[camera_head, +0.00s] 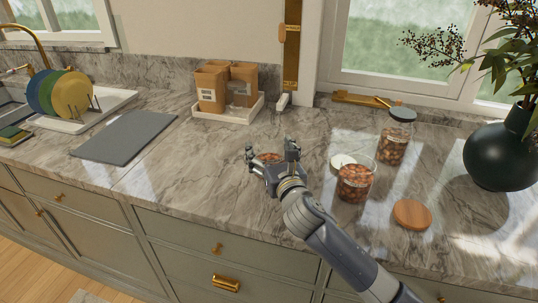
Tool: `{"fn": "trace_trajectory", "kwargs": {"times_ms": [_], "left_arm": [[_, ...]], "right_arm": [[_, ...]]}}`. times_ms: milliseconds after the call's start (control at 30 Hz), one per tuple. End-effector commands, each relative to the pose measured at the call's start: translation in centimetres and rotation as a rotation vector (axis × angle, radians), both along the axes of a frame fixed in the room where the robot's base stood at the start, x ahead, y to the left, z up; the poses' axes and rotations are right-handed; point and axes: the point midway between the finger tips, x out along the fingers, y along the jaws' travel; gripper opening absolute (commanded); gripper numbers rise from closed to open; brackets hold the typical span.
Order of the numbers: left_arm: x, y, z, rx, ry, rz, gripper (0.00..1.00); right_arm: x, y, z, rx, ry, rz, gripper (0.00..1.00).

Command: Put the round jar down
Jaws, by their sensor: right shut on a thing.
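My right gripper (270,158) comes in from the lower right and is shut on a small glass jar of brown contents (269,157), which I take to be the round jar. The fingers and wrist hide most of the jar. It is over the middle of the marble counter (215,195); I cannot tell whether its base touches the surface. My left gripper is not in view.
Right of my gripper are an open glass jar of nuts (354,186), a pale round lid (343,161), a taller dark-lidded jar (392,146), a wooden lid (411,214) and a dark vase (500,157). Canisters (211,87) stand behind.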

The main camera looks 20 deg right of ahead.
Motion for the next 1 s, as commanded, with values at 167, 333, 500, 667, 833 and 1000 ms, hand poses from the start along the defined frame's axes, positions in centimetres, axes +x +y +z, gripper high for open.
{"fn": "trace_trajectory", "kwargs": {"times_ms": [167,333,500,667,833,1000], "left_arm": [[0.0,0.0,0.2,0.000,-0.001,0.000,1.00],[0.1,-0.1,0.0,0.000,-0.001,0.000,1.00],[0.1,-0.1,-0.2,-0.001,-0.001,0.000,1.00],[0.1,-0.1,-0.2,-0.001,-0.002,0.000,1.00],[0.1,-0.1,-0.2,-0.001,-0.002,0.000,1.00],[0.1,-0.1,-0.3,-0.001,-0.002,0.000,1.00]], "right_arm": [[2.0,-0.6,0.0,-0.001,-0.004,0.000,0.31],[2.4,-0.6,-1.1,0.002,0.000,0.000,0.31],[2.3,-0.6,-3.3,0.003,-0.002,0.002,0.31],[2.3,-0.6,-3.6,-0.001,-0.005,0.001,0.31],[2.3,-0.6,-3.6,-0.001,-0.004,0.001,0.31],[2.3,-0.6,-4.1,-0.001,0.000,0.001,0.89]]}}
